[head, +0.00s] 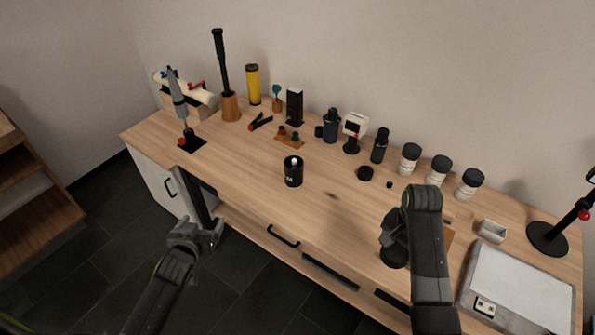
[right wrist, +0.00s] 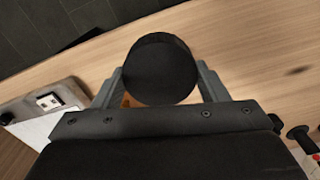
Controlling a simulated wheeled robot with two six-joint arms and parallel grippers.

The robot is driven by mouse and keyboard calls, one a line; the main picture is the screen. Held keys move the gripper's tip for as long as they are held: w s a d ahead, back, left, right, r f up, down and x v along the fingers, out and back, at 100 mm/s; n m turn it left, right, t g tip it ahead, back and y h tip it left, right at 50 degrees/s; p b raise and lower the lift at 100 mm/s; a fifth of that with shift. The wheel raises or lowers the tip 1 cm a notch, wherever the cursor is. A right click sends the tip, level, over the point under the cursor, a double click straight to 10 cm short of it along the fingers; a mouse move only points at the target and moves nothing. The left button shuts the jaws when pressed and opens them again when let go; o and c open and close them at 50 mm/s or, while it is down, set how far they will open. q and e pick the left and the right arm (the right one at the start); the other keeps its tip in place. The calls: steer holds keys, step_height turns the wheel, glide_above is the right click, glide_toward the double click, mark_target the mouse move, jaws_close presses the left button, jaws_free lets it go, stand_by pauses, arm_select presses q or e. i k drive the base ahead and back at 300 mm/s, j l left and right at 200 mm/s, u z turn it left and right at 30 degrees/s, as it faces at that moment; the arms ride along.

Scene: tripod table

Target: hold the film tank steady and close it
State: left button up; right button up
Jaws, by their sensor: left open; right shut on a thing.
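The film tank (head: 293,175), a black cylinder with pale markings and a light piece showing at its open top, stands upright near the middle of the table. My right gripper (head: 393,238) is shut on a round black lid (head: 394,257) near the table's front right. In the right wrist view the lid (right wrist: 162,68) sits between the two grey fingers, its flat round face showing. My left gripper (head: 212,232) is open and empty, left of and nearer than the tank, by the table's front edge. Neither gripper touches the tank.
Several bottles and white jars (head: 409,158) with dark lids line the back. A grey-white panel (head: 520,290) and a small white tray (head: 492,231) are at the right. The wooden table (head: 240,165) is clear around the tank.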

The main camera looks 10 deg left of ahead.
mark_target(293, 177)
steer(key=i+l, duration=0.3)
steer(key=l, duration=0.2)
steer(key=i+l, duration=0.35)
steer(key=l, duration=0.15)
